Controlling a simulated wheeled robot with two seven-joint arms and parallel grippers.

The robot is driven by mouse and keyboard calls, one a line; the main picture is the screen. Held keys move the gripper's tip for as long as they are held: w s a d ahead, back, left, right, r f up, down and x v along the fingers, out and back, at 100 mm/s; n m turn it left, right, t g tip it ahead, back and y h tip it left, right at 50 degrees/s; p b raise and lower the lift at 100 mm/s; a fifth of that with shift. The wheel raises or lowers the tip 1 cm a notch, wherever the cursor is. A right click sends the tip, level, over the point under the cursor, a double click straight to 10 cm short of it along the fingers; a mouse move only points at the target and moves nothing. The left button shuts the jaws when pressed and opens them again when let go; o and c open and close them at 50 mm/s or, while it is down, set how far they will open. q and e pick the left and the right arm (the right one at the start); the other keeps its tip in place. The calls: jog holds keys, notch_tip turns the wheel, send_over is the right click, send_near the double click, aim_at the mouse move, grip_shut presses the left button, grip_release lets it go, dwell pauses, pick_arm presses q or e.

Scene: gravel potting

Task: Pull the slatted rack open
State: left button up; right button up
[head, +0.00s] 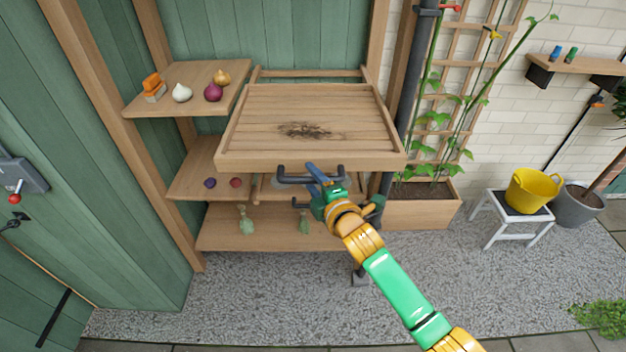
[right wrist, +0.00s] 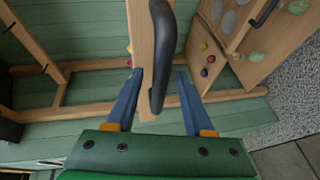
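The slatted rack (head: 325,105) is a wooden tray of slats with a dark patch of loose soil on it, at the top of the shelf unit. A black bar handle (head: 296,179) is fixed to its front edge. My right gripper (head: 322,176) is at the right part of this handle. In the right wrist view the two blue fingers (right wrist: 157,88) stand apart, with the handle (right wrist: 161,45) between them and clear space on its right side. The rack's front board (right wrist: 140,30) lies beside the handle. My left gripper is out of view.
A second dark handle (head: 300,204) sits below the rack. A side shelf (head: 205,82) at left holds an orange block and several bulbs. A planter (head: 425,210) with climbing plants stands right, near a stool (head: 497,232) with a yellow tub (head: 533,190).

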jog(key=v, duration=0.7)
dwell(0.3)
jog(key=s+d+f+m+g+h, duration=0.2)
jog(key=s+d+f+m, duration=0.15)
jog(key=f, duration=0.65)
jog(key=s+d+f+m+g+h, duration=0.1)
jog(key=s+d+f+m+g, duration=0.2)
jog(key=f, duration=0.7)
jog(key=s+d+f+m+g+h, duration=0.2)
jog(key=s+d+f+m, duration=0.2)
jog(key=f, duration=0.6)
jog(key=s+d+f+m+g, duration=0.1)
jog(key=s+f+m+g, duration=0.1)
jog(key=s, duration=0.8)
jog(key=s+d+f+m+g, duration=0.2)
jog(key=s+f+m, duration=0.1)
jog(key=s+f, duration=0.4)
jog(key=s+d+f+m+g+h, duration=0.1)
jog(key=s+f, duration=0.4)
jog(key=s, duration=0.9)
jog(key=d+m+g, duration=0.1)
jog(key=m, duration=0.1)
jog(key=shift+d+m+g, duration=0.15)
jog(key=shift+m+g, duration=0.15)
jog(key=shift+m, duration=0.05)
